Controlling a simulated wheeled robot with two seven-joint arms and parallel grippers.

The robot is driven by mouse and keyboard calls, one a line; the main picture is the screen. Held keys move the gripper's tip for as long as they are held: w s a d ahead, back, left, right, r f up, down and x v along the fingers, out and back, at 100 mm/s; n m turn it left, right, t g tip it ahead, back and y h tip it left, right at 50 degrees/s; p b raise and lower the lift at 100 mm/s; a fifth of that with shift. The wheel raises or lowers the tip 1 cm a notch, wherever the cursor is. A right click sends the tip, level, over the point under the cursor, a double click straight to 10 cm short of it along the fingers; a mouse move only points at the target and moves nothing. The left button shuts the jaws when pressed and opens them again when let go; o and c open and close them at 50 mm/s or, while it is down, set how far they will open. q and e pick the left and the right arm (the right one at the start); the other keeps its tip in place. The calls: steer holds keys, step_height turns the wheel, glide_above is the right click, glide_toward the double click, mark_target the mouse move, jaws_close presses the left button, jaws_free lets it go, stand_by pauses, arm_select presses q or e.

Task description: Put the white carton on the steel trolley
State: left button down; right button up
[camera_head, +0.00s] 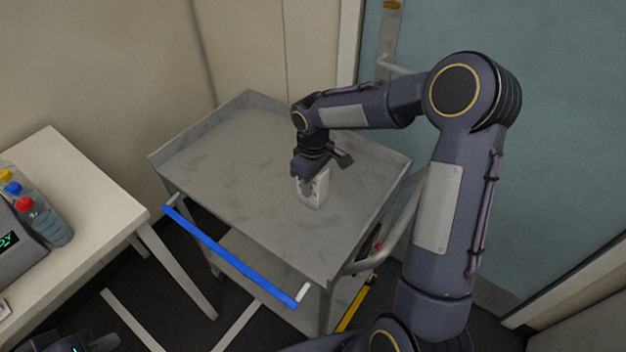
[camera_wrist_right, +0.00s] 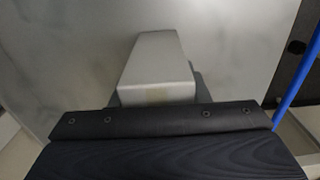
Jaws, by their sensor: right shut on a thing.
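The white carton (camera_head: 321,189) is upright at the top shelf of the steel trolley (camera_head: 235,150), right of the shelf's middle. My right gripper (camera_head: 311,182) reaches down from above and is shut on the carton. The carton's base looks at or just above the shelf; I cannot tell whether it touches. In the right wrist view the carton (camera_wrist_right: 157,68) sticks out beyond the dark gripper body, with the grey shelf behind it. My left gripper (camera_head: 92,342) is partly in view at the bottom left edge, away from the trolley; its fingers are cut off and unclear.
The trolley has a raised rim, a blue bar (camera_head: 230,256) at its front and a lower shelf. A white table (camera_head: 90,205) with capped bottles (camera_head: 47,222) and a grey device (camera_head: 14,250) stands at the left. The shelf around the carton is clear. Walls and a teal door (camera_head: 560,130) lie behind.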

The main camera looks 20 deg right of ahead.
steer(key=shift+f, duration=0.2)
steer(key=o, duration=1)
steer(key=shift+r, duration=0.1)
